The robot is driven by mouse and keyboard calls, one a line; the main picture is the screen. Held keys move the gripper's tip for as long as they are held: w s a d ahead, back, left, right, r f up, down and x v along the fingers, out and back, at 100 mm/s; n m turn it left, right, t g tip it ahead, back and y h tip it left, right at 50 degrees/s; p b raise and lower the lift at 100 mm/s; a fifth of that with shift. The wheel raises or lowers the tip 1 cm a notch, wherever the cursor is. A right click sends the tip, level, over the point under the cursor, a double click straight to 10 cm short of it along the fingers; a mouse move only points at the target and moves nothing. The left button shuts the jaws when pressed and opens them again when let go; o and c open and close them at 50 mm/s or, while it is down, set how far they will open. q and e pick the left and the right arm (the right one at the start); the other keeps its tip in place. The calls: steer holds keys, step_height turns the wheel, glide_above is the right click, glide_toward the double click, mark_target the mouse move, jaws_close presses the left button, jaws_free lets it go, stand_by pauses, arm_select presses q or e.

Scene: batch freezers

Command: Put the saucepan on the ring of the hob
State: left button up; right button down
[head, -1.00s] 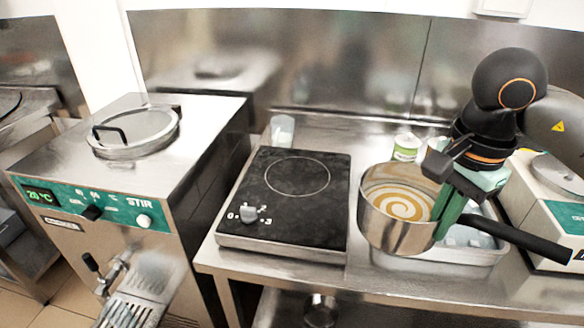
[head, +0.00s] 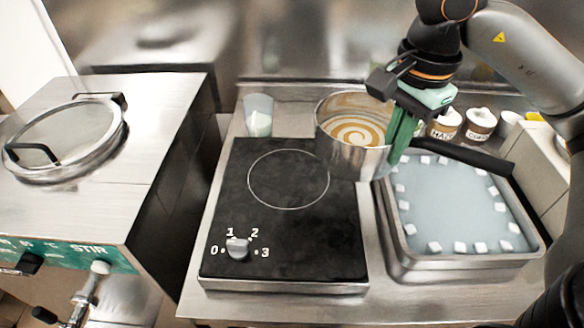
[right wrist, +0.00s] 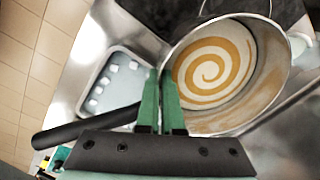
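The steel saucepan (head: 350,166) has a black handle and holds cream with a brown swirl. My right gripper (head: 402,135) is shut on it where the handle meets the pan wall; whether it pinches handle or wall is hard to tell. The right wrist view also shows the saucepan (right wrist: 272,88) and the green fingers (right wrist: 162,95). The pan looks held in the air, roughly level, over the hob's back right edge. The black hob (head: 280,215) has a thin pale ring (head: 251,194), left of the pan and bare. My left gripper is not in view.
A metal tray (head: 392,240) of water with white cubes stands right of the hob. A clear cup (head: 259,115) stands behind the hob's back left corner. Labelled jars (head: 446,124) stand at the back right. A freezer (head: 150,170) stands at the left.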

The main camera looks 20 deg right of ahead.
steer(key=w+a+f, duration=0.1)
steer(key=w+a, duration=0.1)
steer(key=w+a+f, duration=0.1)
steer(key=w, duration=0.1)
steer(key=w+a+f, duration=0.1)
steer(key=w+a, duration=0.1)
steer(key=shift+w+a+f, duration=0.2)
steer(key=shift+a+f, duration=0.15)
steer(key=shift+w+a+f+p, duration=0.2)
steer(key=shift+w+a+f, duration=0.35)
steer(key=shift+f, duration=0.9)
steer(key=shift+w+a+f+p, duration=0.3)
steer(key=shift+w+f, duration=0.4)
steer(key=shift+f, duration=0.8)
steer(key=shift+w+a+f+p, duration=0.15)
steer(key=shift+w+a+f, duration=0.4)
steer(key=shift+f, duration=0.9)
steer(key=shift+f, duration=0.2)
steer(key=c, duration=1.1)
jaws_free()
steer(key=shift+r, duration=0.15)
